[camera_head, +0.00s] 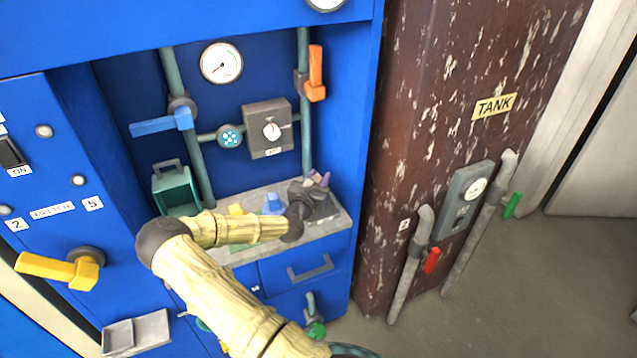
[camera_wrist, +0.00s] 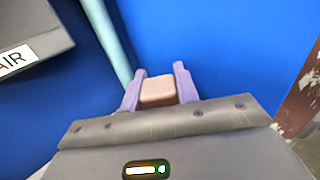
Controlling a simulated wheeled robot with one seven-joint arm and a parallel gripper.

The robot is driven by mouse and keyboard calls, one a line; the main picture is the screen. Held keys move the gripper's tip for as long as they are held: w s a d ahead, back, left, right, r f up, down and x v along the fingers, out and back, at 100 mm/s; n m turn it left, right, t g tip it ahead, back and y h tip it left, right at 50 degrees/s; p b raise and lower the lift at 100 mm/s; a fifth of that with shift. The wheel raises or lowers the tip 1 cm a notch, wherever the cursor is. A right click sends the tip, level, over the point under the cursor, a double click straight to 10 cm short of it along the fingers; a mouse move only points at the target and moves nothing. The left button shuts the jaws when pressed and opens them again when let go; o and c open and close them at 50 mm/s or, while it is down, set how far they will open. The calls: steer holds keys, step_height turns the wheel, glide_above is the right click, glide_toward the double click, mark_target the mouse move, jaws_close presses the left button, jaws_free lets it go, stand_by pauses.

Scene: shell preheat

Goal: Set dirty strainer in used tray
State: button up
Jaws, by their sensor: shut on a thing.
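My gripper (camera_head: 319,178) has purple fingers and is above the right end of the grey counter. In the wrist view my gripper (camera_wrist: 160,85) is shut on a small pinkish-brown block-like piece (camera_wrist: 158,92), apparently the dirty strainer. Only its near face shows between the fingers. A dark grey tray (camera_head: 322,217) sits on the counter's right end, below my gripper and partly hidden by my wrist. I cannot read a label on it, so I cannot tell for sure that it is the used tray. The held piece appears clear of the tray.
On the counter (camera_head: 337,228) are a blue piece (camera_head: 273,203) and a yellow piece (camera_head: 236,209). A teal open box (camera_head: 176,190) hangs at left. Pipes, an orange handle (camera_head: 316,73) and a grey dial box (camera_head: 267,128) are behind. A rusty column (camera_head: 425,120) stands right.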

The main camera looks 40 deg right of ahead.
steer(key=shift+f, duration=0.75)
steer(key=shift+f, duration=0.2)
steer(key=o, duration=1)
steer(key=shift+r, duration=0.1)
